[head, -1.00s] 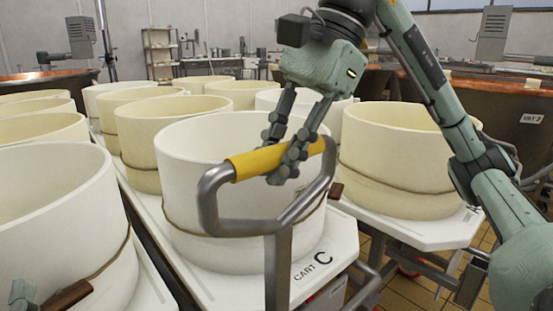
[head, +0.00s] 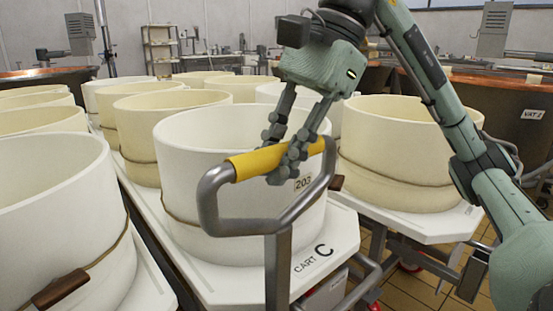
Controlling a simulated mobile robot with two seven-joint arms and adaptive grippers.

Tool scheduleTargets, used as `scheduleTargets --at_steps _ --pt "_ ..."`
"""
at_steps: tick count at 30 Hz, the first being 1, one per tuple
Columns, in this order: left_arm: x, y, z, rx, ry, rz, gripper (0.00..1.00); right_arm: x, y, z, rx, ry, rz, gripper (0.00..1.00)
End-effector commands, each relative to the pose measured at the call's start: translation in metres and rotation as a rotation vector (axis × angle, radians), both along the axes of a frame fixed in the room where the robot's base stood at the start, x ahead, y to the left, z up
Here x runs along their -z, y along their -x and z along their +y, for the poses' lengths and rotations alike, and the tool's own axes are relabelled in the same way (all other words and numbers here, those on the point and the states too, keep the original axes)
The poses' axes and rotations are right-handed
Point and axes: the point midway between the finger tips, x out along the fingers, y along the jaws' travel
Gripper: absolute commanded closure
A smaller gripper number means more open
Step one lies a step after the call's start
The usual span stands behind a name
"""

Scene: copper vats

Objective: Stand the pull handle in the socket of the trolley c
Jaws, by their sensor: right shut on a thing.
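The pull handle is a grey metal loop with a yellow grip bar (head: 245,165) and a flat grey post (head: 278,265) that runs down out of the picture. My right gripper (head: 282,165) is shut on the yellow bar from above. The handle stands upright in front of trolley C (head: 240,283), a white platform marked "CART C" carrying a large white tub. The post's lower end and the socket are out of view, so I cannot tell whether they meet. My left gripper is not in view.
White tubs (head: 50,210) with brown cords stand close by on the left. Another tub (head: 390,150) stands on a white trolley to the right. A copper vat labelled "VAT 2" (head: 505,115) is at the far right. A strip of tiled floor (head: 430,293) shows at lower right.

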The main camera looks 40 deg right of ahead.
Motion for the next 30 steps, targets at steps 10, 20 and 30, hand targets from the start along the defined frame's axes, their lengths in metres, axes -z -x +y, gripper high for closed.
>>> scheduleTargets --at_steps 10,20,30 --pt "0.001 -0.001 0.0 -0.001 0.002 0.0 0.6 -0.002 0.0 0.0 0.001 -0.004 -0.004 0.74" --pt "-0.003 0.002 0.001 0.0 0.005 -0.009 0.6 0.0 0.0 0.0 0.001 -0.001 -0.002 0.55" --pt "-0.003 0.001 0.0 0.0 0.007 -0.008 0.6 -0.022 0.003 -0.009 0.0 -0.001 -0.004 0.55"
